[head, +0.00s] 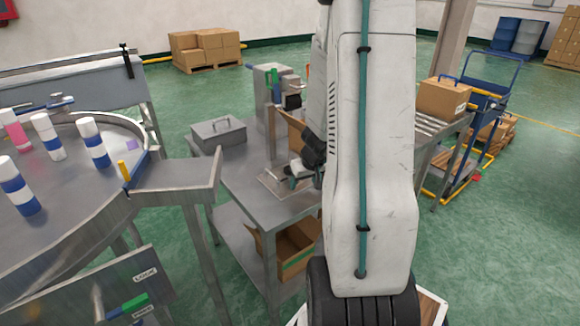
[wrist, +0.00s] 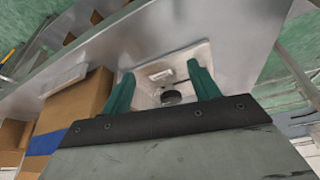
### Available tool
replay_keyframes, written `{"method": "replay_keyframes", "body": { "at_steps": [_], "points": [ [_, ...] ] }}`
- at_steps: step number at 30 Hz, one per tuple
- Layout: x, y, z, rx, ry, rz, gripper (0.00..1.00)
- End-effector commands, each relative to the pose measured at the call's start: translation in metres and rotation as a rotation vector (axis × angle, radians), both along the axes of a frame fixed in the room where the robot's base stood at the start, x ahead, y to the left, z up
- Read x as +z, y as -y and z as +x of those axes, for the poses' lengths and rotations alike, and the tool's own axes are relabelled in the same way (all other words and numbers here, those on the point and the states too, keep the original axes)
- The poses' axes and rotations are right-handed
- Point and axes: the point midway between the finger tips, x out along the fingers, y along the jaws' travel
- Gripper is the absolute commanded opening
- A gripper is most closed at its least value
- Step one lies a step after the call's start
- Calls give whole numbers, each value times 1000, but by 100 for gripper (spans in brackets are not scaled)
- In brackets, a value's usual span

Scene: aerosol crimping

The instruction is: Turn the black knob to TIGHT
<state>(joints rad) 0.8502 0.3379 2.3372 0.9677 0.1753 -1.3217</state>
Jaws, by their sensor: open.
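The black knob (wrist: 171,97) shows in the wrist view as a dark round piece on a pale metal plate (wrist: 146,98) on the table. My gripper (wrist: 161,78) has two green fingers spread apart, with the knob visible in the gap between them. Nothing is held. I cannot tell how far the fingertips are above the plate. A small pale label (wrist: 161,74) lies beyond the knob, too small to read. In the head view my gripper (head: 296,182) is low over the plate (head: 268,184), and the knob is hidden there.
A cardboard box (wrist: 78,108) stands close to the left of my gripper in the wrist view. A grey lidded box (head: 218,134) sits on the steel table (head: 235,178). A round table (head: 75,205) with striped cans is at left. A roller conveyor (head: 432,128) is at right.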

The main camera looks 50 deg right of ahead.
Motion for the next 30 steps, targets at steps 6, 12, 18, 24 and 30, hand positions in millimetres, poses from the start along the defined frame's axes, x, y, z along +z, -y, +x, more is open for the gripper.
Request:
{"method": "replay_keyframes", "body": {
  "at_steps": [6,12,18,24,30],
  "points": [
    [0,18,40,5,1,-1,61],
    [0,36,76,5,1,-1,61],
    [-2,46,97,3,0,1,61],
    [-10,48,100,3,0,1,61],
    [-11,48,100,3,0,1,61]
  ]
}}
